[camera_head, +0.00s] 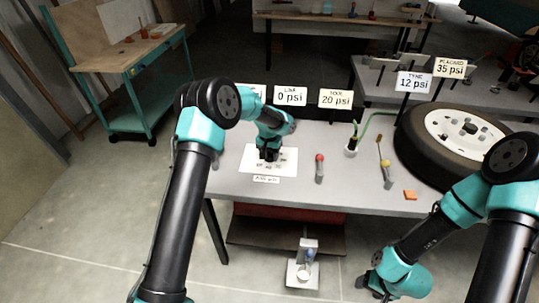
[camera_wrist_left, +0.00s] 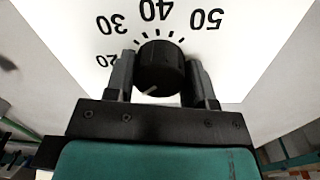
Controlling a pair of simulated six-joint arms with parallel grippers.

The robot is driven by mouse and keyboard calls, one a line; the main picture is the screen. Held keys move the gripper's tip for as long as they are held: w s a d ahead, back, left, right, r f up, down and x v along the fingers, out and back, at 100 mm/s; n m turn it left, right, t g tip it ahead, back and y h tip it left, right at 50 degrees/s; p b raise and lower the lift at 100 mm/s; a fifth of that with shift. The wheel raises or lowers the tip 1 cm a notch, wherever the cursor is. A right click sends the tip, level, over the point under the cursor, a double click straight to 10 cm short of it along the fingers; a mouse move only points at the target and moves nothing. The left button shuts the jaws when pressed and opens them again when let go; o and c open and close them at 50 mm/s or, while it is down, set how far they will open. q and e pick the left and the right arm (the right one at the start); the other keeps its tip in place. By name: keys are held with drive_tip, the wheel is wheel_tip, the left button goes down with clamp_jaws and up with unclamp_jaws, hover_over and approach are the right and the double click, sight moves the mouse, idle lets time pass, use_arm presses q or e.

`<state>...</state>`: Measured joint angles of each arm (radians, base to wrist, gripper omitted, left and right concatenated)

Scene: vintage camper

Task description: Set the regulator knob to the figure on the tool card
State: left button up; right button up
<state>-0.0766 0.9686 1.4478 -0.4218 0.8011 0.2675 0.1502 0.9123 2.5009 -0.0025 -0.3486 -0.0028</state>
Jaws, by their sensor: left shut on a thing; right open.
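The regulator knob (camera_wrist_left: 160,66) is black and round, on a white dial plate (camera_head: 288,158) lying on the workbench. My left gripper (camera_head: 268,155) is shut on the knob, one finger on each side in the left wrist view. There the figures 20, 30, 40 and 50 show around the knob, upside down. A pale mark on the knob points to the lower left, toward the gripper; the figure it meets is hidden. The tool card (camera_head: 335,98) reads 20 psi. My right gripper (camera_head: 376,288) is open, low in front of the bench, away from the knob.
Other cards read LINE 0 psi (camera_head: 290,95), TYRE 12 psi (camera_head: 413,82) and PLACARD 35 psi (camera_head: 449,67). A tyre (camera_head: 422,138) lies at the bench's right. A red-topped item (camera_head: 319,168), a gauge-like tool (camera_head: 386,172) and an orange block (camera_head: 410,195) stand apart on the bench.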

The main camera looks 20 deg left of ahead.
use_arm(q)
drive_tip(key=m, duration=0.4)
drive_tip(key=shift+m, duration=1.9)
drive_tip(key=o, duration=0.9)
drive_tip(key=shift+r, duration=0.1)
drive_tip(key=r, duration=1.7)
drive_tip(key=shift+w+a+r, duration=0.1)
drive_tip(key=shift+w+a, duration=0.15)
drive_tip(key=shift+w, duration=0.1)
